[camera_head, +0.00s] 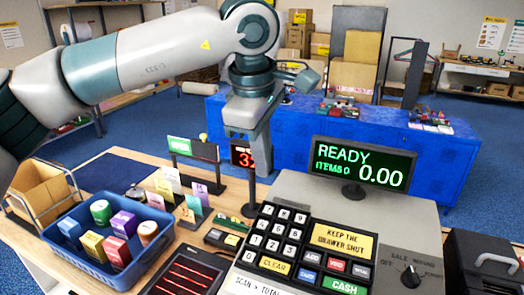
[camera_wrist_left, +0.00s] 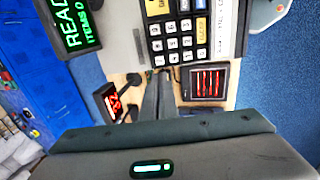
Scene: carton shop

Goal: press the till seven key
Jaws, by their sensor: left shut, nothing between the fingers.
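The till (camera_head: 400,225) stands on the counter, with its keypad on the left part of its top. The white seven key (camera_head: 268,209) is at the keypad's far left corner. It also shows in the left wrist view (camera_wrist_left: 159,60), just beyond the fingertips. My left gripper (camera_head: 265,172) points down, shut and empty, above and behind the keypad in the head view. In the left wrist view its fingers (camera_wrist_left: 156,76) end close to the keypad edge, apart from the key as far as I can tell. My right gripper is not in view.
The till display (camera_head: 360,165) reads READY, items 0, 0.00. A small red-digit display (camera_head: 240,154) is partly behind my left fingers. A card-reader-like pad (camera_head: 185,275) and a blue basket (camera_head: 75,262) of goods lie left of the till. A black case (camera_head: 485,262) is at right.

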